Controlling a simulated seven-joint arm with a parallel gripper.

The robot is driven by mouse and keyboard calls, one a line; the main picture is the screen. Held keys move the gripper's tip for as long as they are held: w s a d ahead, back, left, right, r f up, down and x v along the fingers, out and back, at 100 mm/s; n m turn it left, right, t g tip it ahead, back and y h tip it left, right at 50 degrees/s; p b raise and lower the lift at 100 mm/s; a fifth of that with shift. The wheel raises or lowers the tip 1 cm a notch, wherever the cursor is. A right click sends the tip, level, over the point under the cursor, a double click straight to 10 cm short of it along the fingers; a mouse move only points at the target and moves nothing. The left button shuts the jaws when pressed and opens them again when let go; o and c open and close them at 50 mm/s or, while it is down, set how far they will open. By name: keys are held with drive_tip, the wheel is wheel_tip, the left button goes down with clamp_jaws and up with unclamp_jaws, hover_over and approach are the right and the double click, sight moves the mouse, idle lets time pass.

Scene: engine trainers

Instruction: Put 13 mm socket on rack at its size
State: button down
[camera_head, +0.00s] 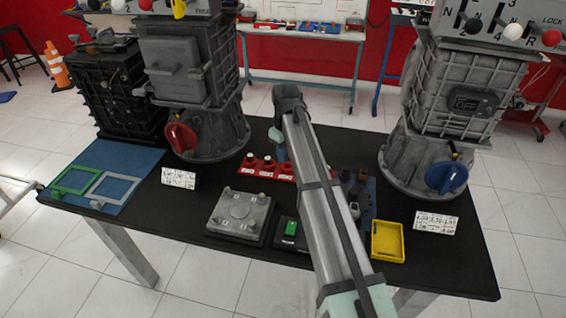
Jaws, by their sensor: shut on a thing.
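A red rack (258,174) lies on the black table, with several small sockets or posts standing along it and white labels on its front. The size marks on the rack are too small to read, and I cannot tell whether the held piece touches the rack.
A grey plate with knobs (240,216), a dark box with a green top (290,229) and a yellow tray (388,241) stand in front. A blue mat (368,209) holds small dark parts. Large gearbox housings stand left (190,70) and right (455,100).

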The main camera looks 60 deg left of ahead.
drive_tip(key=shift+w+a+f, duration=0.5)
drive_tip(key=shift+f, duration=0.5)
drive_tip(key=shift+w+a+f, duration=0.55)
drive_tip(key=shift+f, duration=0.45)
drive_tip(key=shift+w+a+f, duration=0.5)
drive_tip(key=shift+f, duration=0.5)
drive_tip(key=shift+f, duration=0.55)
